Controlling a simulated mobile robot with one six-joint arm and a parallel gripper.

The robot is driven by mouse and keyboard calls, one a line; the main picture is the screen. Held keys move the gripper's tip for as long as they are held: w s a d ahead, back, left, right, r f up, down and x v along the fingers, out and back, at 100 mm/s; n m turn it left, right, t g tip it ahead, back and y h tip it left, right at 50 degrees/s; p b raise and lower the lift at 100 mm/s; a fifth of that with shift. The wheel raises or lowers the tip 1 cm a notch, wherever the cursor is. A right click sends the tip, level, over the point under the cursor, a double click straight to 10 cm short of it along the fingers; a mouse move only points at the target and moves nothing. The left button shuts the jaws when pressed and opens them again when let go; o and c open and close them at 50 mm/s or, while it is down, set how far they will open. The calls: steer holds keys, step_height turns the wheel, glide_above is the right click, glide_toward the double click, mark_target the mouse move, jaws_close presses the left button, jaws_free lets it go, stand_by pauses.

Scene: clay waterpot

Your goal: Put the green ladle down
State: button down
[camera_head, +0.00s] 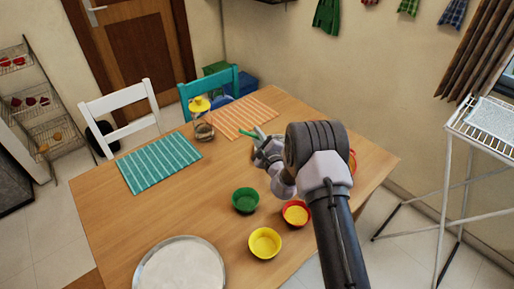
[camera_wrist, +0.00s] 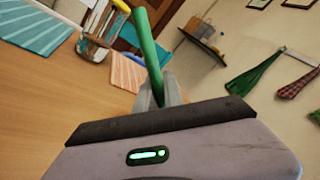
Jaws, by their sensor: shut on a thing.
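The green ladle (camera_head: 244,134) shows in the head view as a short green piece sticking out past my gripper (camera_head: 258,138), above the wooden table (camera_head: 125,215). In the wrist view the green handle (camera_wrist: 148,45) rises between the fingers of my gripper (camera_wrist: 160,92), which are shut on it. The ladle's other end is out of view or hidden behind my gripper. I cannot tell how far the ladle is above the table.
A glass jar with a yellow top (camera_head: 202,125) stands left of my gripper, near an orange mat (camera_head: 245,116) and a teal mat (camera_head: 158,163). Green (camera_head: 245,200), yellow (camera_head: 265,243) and red (camera_head: 296,213) bowls stand in front. A round pale tray (camera_head: 181,272) lies nearest. Bare wood lies mid-table.

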step_height(320, 180, down, 4)
steer(key=shift+r+b, duration=0.1)
steer(key=shift+b, duration=0.4)
steer(key=c, duration=1.5)
jaws_free()
steer(key=shift+a, duration=0.1)
steer(key=shift+o, duration=0.2)
